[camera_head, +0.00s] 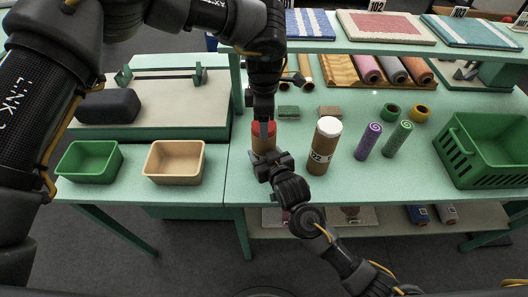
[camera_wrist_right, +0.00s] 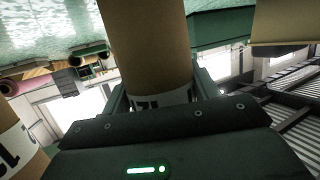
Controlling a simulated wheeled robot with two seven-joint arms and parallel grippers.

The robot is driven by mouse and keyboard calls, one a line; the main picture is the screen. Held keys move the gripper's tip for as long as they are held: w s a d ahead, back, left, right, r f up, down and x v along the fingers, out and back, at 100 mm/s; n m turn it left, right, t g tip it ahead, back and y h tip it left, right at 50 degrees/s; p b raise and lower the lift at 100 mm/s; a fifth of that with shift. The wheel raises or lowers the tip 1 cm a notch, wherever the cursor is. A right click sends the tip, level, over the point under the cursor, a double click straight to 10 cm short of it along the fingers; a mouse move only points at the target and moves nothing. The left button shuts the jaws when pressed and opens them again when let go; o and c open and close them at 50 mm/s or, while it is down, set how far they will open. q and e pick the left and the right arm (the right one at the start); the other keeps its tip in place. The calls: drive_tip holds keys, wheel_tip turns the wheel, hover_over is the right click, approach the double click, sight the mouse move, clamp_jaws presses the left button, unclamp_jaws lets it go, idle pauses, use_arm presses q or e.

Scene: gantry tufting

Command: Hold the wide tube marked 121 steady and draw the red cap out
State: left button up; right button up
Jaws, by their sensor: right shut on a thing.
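A wide brown tube (camera_head: 262,146) with a red cap (camera_head: 257,128) stands upright on the green table. My right gripper (camera_head: 272,166) is shut on its lower part. In the right wrist view the tube (camera_wrist_right: 148,45) passes between the fingers, with part of a black-on-white label showing at the jaws; the full number is hidden. My left gripper (camera_head: 264,126) points down at the red cap from above, its fingertips in front of the cap. Whether they are closed on it I cannot tell. The cap appears seated at the tube's top.
A white-capped brown tube (camera_head: 323,147), its label ending in 22, stands just right. Purple (camera_head: 368,141) and green (camera_head: 397,138) rolls stand beyond it, then a green crate (camera_head: 484,150). A green bin (camera_head: 89,161) and a tan bin (camera_head: 174,162) stand left.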

use_arm(q)
drive_tip(key=shift+r, duration=3)
drive_tip(key=o, duration=0.7)
drive_tip(key=c, duration=0.5)
use_arm(e)
drive_tip(key=o, duration=1.1)
